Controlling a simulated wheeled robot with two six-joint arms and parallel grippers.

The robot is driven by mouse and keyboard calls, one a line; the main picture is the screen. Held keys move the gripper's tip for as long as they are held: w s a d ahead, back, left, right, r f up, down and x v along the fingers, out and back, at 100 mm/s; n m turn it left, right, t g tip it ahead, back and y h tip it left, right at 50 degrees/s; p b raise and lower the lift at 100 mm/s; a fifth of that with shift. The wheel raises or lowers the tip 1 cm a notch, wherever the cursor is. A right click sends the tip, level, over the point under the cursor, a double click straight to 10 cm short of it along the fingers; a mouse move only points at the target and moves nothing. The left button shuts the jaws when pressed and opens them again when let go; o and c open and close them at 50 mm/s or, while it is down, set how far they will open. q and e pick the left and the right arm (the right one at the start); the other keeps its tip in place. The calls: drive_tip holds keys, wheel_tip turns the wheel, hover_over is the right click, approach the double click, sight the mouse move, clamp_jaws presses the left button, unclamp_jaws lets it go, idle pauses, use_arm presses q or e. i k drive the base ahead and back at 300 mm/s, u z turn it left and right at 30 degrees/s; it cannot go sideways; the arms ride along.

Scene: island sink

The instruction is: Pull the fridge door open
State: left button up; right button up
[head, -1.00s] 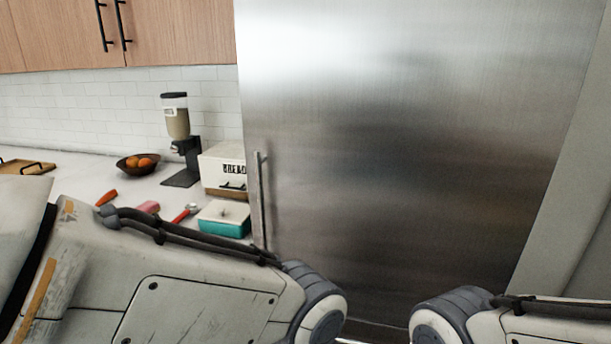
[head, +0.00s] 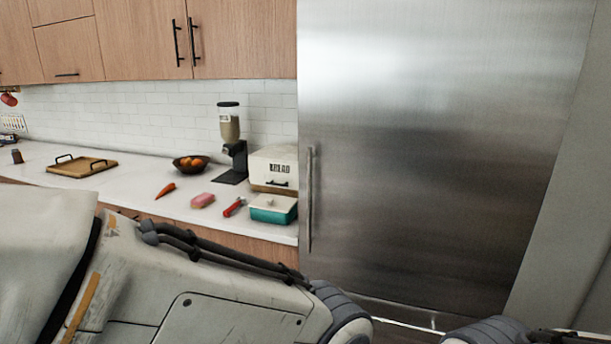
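The fridge door (head: 430,150) is a tall brushed-steel panel on the right half of the head view, and it looks closed. Its vertical handle (head: 310,200) is a slim metal bar along the door's left edge, with nothing gripping it in view. My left arm crosses the lower left, and its joint ends below the handle. A small part of my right arm shows at the bottom right. Neither gripper is in view.
Left of the fridge, a white counter (head: 130,192) holds a bread box (head: 273,163), teal box (head: 273,212), dispenser (head: 229,125), fruit bowl (head: 178,166) and wooden tray (head: 75,170). Wood cabinets (head: 240,40) hang above. A grey wall (head: 575,180) stands right of the fridge.

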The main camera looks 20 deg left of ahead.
sight(430, 132)
drive_tip(key=u, duration=0.3)
drive_tip(key=i, duration=1.15)
drive_tip(key=u, duration=0.3)
